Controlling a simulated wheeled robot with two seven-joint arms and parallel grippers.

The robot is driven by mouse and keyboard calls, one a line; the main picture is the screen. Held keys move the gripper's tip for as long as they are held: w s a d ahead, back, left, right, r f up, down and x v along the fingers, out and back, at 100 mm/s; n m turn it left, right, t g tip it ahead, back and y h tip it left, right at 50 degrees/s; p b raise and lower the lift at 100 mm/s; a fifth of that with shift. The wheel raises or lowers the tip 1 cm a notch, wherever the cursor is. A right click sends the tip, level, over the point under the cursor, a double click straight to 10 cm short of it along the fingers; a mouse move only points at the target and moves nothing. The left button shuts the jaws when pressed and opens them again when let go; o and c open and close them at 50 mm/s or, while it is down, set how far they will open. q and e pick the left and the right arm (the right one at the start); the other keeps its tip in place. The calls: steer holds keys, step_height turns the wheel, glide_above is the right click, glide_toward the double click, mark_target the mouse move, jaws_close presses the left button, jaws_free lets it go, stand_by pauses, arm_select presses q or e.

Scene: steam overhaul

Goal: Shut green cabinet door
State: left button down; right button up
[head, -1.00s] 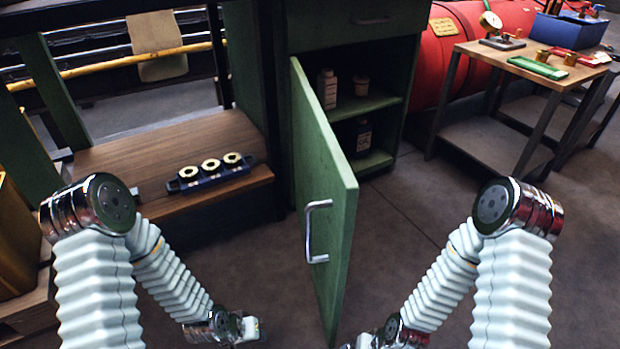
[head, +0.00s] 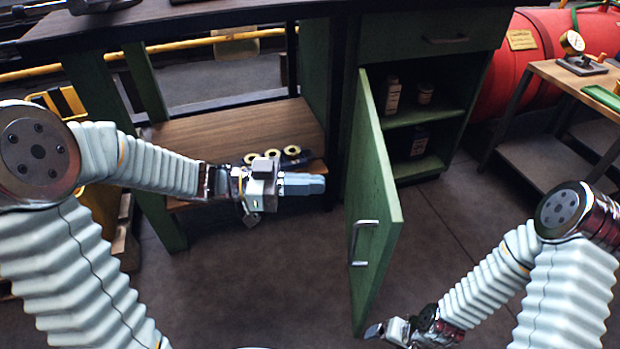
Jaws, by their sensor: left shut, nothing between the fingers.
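The green cabinet door (head: 374,215) stands wide open in the head view, hinged at the left side of the green cabinet (head: 432,44) and swung out toward me. A silver bar handle (head: 361,240) is on its left-facing side. My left gripper (head: 318,185) is shut and empty, pointing right, just left of the door with a gap to it in the picture. My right gripper (head: 374,331) is low, by the door's bottom near corner; its fingers are too small to tell open from shut.
Bottles (head: 393,95) and a small jar (head: 425,93) stand on the cabinet's shelves. A wooden bench shelf (head: 215,135) holding a part with brass rings (head: 292,150) is behind my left gripper. A side table (head: 560,75) and red tank (head: 500,75) are at right.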

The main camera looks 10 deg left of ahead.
mark_target(384, 185)
arm_select(q)
steer(key=d, duration=0.3)
steer(key=w+d, duration=0.1)
steer(key=d, duration=0.3)
steer(key=w+d, duration=0.1)
steer(key=d, duration=0.2)
steer(key=shift+d, duration=0.2)
